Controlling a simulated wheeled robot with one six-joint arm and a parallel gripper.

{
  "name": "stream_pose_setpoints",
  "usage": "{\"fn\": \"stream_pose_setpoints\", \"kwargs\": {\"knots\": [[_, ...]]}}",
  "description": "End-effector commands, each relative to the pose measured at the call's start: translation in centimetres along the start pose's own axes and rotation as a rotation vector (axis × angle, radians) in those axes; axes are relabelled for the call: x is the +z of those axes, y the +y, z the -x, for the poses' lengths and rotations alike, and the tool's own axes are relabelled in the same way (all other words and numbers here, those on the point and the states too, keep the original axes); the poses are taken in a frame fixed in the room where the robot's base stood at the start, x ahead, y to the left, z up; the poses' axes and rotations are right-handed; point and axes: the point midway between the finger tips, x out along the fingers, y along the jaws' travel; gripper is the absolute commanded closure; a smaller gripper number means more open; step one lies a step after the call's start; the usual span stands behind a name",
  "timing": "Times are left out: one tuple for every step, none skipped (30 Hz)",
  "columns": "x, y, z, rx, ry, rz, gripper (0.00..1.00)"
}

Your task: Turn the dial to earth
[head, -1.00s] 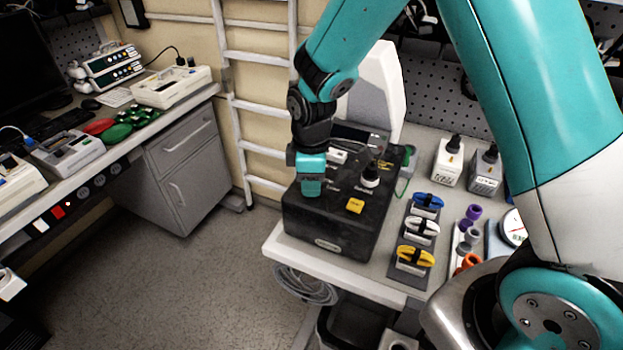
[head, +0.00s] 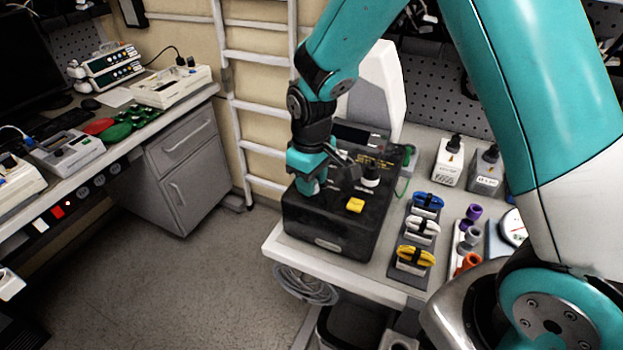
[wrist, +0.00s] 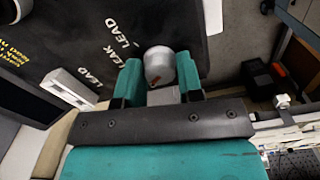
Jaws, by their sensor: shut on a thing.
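A black tester box (head: 315,225) sits on the white bench, with a yellow button (head: 355,206) and a black knob (head: 369,178) on its top. My gripper (head: 308,187) is down at the left part of that top. In the wrist view my gripper (wrist: 159,75) has its two teal fingers on either side of a grey round dial (wrist: 158,62), shut on it. A small orange-brown mark shows on the dial's top. White labels reading LEAD and LEAK are printed beside it. No earth label can be read. In the head view the dial is hidden by my gripper.
Blue, white and yellow clip pieces (head: 413,257) lie right of the box. A white switch block (wrist: 69,90) rises from the panel near the fingers. A white panel stands behind the box.

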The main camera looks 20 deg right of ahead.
Motion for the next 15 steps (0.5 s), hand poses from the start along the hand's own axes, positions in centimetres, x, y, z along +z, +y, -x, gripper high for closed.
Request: {"fn": "stream_pose_setpoints", "kwargs": {"knots": [[-0.04,0.01,0.08,0.001,0.001,-0.030,0.90],[-0.04,0.01,0.08,0.001,0.001,-0.049,0.90],[-0.05,0.02,0.08,0.001,0.001,-0.072,0.90],[-0.04,0.02,0.08,0.001,0.001,-0.089,0.90],[-0.05,0.02,0.09,0.001,0.001,-0.104,0.90],[-0.05,0.02,0.09,0.001,0.002,-0.123,0.90],[-0.05,0.02,0.09,0.001,0.002,-0.136,0.90],[-0.05,0.02,0.09,0.001,0.002,-0.148,0.90],[-0.05,0.02,0.10,0.001,0.002,-0.161,0.90],[-0.05,0.02,0.10,0.001,0.002,-0.171,0.90],[-0.05,0.02,0.10,0.001,0.002,-0.179,0.90],[-0.05,0.02,0.10,0.001,0.002,-0.188,0.90],[-0.06,0.02,0.10,0.001,0.002,-0.194,0.90],[-0.06,0.02,0.11,0.001,0.002,-0.199,0.90],[-0.06,0.02,0.11,0.001,0.002,-0.205,0.90]]}}
